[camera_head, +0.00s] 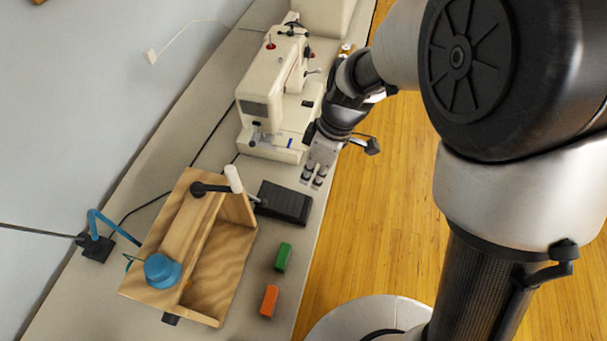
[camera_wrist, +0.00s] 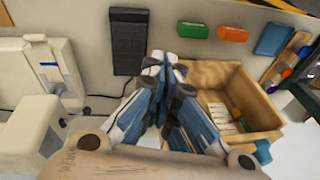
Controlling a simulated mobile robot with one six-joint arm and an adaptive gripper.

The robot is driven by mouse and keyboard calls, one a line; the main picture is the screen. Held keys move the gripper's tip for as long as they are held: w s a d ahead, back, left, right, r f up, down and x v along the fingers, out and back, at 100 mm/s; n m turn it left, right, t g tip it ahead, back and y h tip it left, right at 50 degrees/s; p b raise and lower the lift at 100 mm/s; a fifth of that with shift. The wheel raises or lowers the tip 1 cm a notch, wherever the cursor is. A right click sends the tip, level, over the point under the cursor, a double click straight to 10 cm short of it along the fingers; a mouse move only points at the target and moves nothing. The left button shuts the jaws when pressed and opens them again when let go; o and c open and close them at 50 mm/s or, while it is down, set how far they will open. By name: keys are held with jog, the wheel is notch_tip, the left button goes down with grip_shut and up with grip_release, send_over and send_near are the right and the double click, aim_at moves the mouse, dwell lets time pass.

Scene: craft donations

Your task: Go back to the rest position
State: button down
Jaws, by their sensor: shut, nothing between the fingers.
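My gripper (camera_head: 314,177) hangs over the worktable near its right edge in the head view, between the sewing machine and the black pedal. Its fingers are closed together and hold nothing. In the wrist view my gripper (camera_wrist: 165,66) shows in the middle, with its fingertips near the lower right of the black pedal (camera_wrist: 128,42). The head view shows the pedal (camera_head: 285,202) lying flat on the table. I cannot tell the exact height of the fingers over the table.
The cream sewing machine (camera_head: 270,95) stands behind my gripper. A green block (camera_head: 283,257) and an orange block (camera_head: 269,301) lie right of the box. Wooden floor (camera_head: 390,215) is open beyond the table edge.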

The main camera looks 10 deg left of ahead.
jog(key=shift+r, duration=0.1)
dwell(0.4)
jog(key=s+d+r+m+t+h, duration=0.1)
jog(key=s+d+r+m+t, duration=0.2)
jog(key=s+d+r+m, duration=0.4)
jog(key=s+d+r+m+t+h, duration=0.1)
jog(key=s+d+r+m+t, duration=0.2)
jog(key=s+d+r+m, duration=0.4)
jog(key=d+r+m, duration=0.1)
jog(key=d+r, duration=0.1)
jog(key=d, duration=0.3)
jog(key=shift+s+r+m, duration=0.3)
jog(key=shift+s, duration=0.05)
